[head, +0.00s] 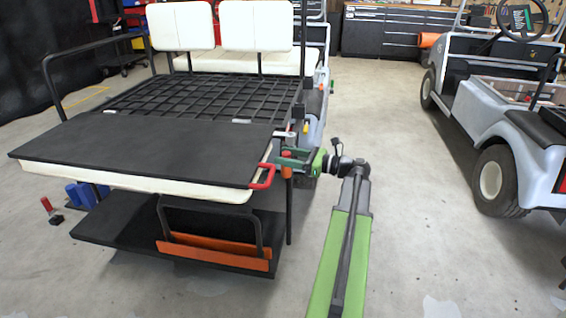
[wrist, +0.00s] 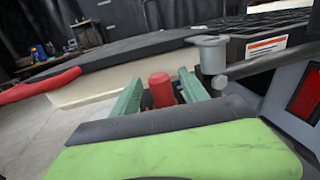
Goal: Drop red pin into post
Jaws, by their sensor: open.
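The red pin (head: 286,154) shows its red head at the cart's rear right corner. Below it is an orange part (head: 287,172) on the dark upright post (head: 289,215). My gripper (head: 290,160) is at the pin's head. In the wrist view the red head (wrist: 161,88) stands between my open green jaws (wrist: 160,84), with gaps that are hard to judge. The pin's lower part is hidden there by my gripper body. I cannot tell how deep the pin sits in the post.
The black-topped rear deck (head: 140,150) with a red handle (head: 263,177) lies left of my gripper. A grey flanged metal cylinder (wrist: 210,62) stands close right of the jaws. A second cart (head: 500,130) stands at the right. Floor between the carts is clear.

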